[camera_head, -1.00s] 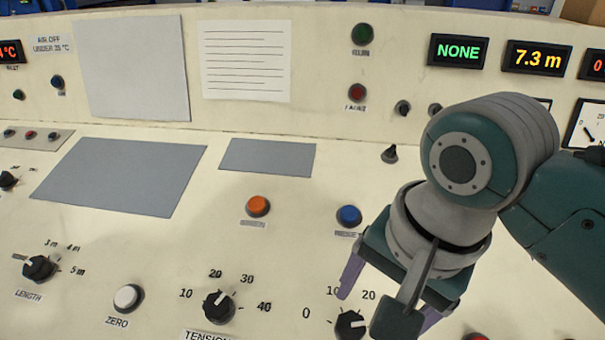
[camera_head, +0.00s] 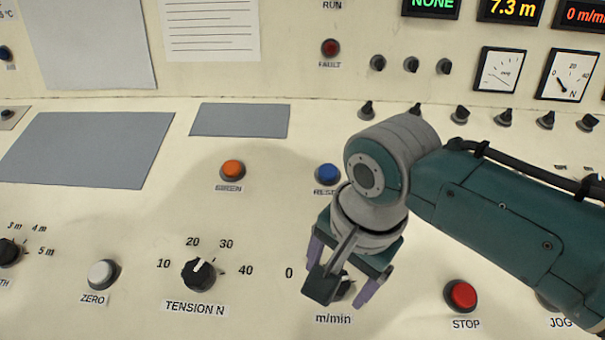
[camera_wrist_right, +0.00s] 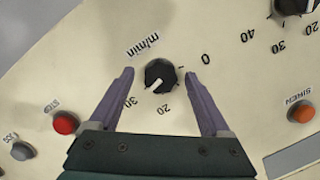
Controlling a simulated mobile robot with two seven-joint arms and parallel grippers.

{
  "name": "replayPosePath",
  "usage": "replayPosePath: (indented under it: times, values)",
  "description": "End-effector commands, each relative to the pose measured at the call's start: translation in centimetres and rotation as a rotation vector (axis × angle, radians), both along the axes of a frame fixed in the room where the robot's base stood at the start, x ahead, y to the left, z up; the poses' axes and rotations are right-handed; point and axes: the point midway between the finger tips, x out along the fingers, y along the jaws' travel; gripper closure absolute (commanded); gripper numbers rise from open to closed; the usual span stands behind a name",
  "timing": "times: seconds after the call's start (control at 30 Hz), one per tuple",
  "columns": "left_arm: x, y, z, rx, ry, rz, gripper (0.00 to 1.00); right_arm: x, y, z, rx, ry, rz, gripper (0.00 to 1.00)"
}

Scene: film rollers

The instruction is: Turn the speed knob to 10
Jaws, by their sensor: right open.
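The speed knob is the black knob (camera_wrist_right: 160,76) above the "m/min" label; its scale shows 0, 20 and 30 in the right wrist view. Its white pointer line lies between the 20 and 30 sides in that view, though I cannot read the exact setting. In the head view most of the knob (camera_head: 345,286) is hidden behind my right gripper (camera_head: 345,275). In the wrist view my right gripper (camera_wrist_right: 160,80) is open, with one purple finger on each side of the knob, apart from it. My left gripper is out of view.
The tension knob (camera_head: 198,273) and white zero button (camera_head: 102,274) are to the left. The red stop button (camera_head: 461,295) is to the right. Orange (camera_head: 232,169) and blue (camera_head: 328,174) buttons sit behind. The speed display (camera_head: 579,14) reads 0 m/min.

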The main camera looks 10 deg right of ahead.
Motion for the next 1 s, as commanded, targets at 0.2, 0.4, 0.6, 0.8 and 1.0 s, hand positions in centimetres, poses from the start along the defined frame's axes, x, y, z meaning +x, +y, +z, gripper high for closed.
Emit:
replayPosePath:
  times: [0.2,0.4,0.6,0.8,1.0]
  values:
    - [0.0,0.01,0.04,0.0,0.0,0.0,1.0,0.01,0.02,0.06,0.001,-0.001,0.0,0.3]
    - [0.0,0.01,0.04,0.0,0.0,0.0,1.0,0.0,0.02,0.07,0.0,0.0,0.0,0.53]
    - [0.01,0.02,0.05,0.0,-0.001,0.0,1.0,0.0,0.02,0.07,0.0,0.0,0.0,0.75]
    - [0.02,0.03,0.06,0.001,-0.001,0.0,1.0,-0.01,0.01,0.07,0.0,0.0,0.0,0.97]
    - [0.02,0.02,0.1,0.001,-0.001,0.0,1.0,-0.01,0.01,0.09,0.0,0.001,0.004,1.0]
